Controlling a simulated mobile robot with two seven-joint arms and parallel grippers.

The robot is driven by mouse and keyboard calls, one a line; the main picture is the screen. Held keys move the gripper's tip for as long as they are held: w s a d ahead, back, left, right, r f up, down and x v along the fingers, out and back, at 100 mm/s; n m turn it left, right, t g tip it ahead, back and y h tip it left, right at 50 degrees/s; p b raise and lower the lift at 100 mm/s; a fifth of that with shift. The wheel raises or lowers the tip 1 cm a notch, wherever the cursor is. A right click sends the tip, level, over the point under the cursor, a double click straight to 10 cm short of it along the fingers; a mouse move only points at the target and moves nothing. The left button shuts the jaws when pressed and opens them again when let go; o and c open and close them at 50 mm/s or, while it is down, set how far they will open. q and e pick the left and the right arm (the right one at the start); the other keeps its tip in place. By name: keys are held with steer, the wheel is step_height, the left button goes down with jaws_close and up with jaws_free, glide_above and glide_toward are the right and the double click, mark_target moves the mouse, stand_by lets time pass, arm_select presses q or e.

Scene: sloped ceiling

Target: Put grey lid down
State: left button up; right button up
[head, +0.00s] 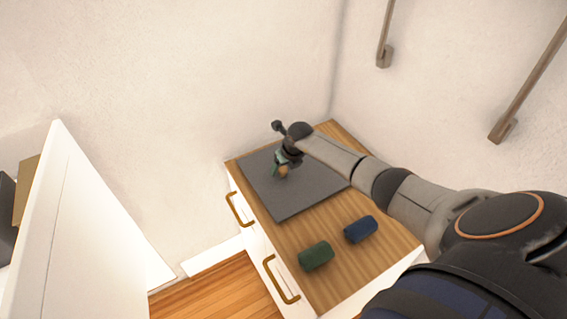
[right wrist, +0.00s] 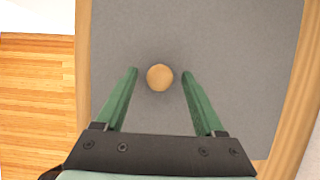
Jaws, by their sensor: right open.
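The grey lid (head: 292,196) is a flat square panel lying on the wooden top of a white cabinet in the head view. A round tan knob (head: 283,171) stands up from it. In the right wrist view the grey lid (right wrist: 230,50) fills most of the picture, and the knob (right wrist: 160,77) sits between the two green fingers. My right gripper (right wrist: 160,75) is open around the knob, with a gap on each side. In the head view my right gripper (head: 281,166) is over the lid, partly hidden by its own wrist. My left gripper is not in view.
A green rounded block (head: 316,256) and a blue one (head: 361,229) lie on the wooden top (head: 390,250) near the lid. Brass handles (head: 239,209) stick out from the cabinet front. A white panel (head: 75,230) stands at the left. Walls close off the back.

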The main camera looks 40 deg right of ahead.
steer(key=shift+r, duration=0.15)
steer(key=d+v, duration=0.1)
steer(key=v, duration=1)
steer(key=s+a+m+t+y, duration=0.2)
steer(key=a+y, duration=0.2)
steer(key=a, duration=0.6)
steer(key=s+a+r+m+t+y, duration=0.1)
steer(key=s+a+m+y, duration=0.3)
steer(key=a, duration=0.5)
steer(key=s+a+m+t+y, duration=0.15)
steer(key=a+y, duration=0.35)
steer(key=a, duration=0.5)
steer(key=s+d+f+m+h, duration=0.2)
steer(key=s+f+m+h, duration=0.3)
steer(key=m, duration=0.7)
steer(key=s+d+f+m+h, duration=0.3)
steer(key=s+f+m+h, duration=0.2)
steer(key=s+f+m, duration=0.5)
steer(key=s+m, duration=0.1)
steer(key=m, duration=0.2)
steer(key=shift+s+d, duration=0.2)
steer(key=shift+d, duration=0.1)
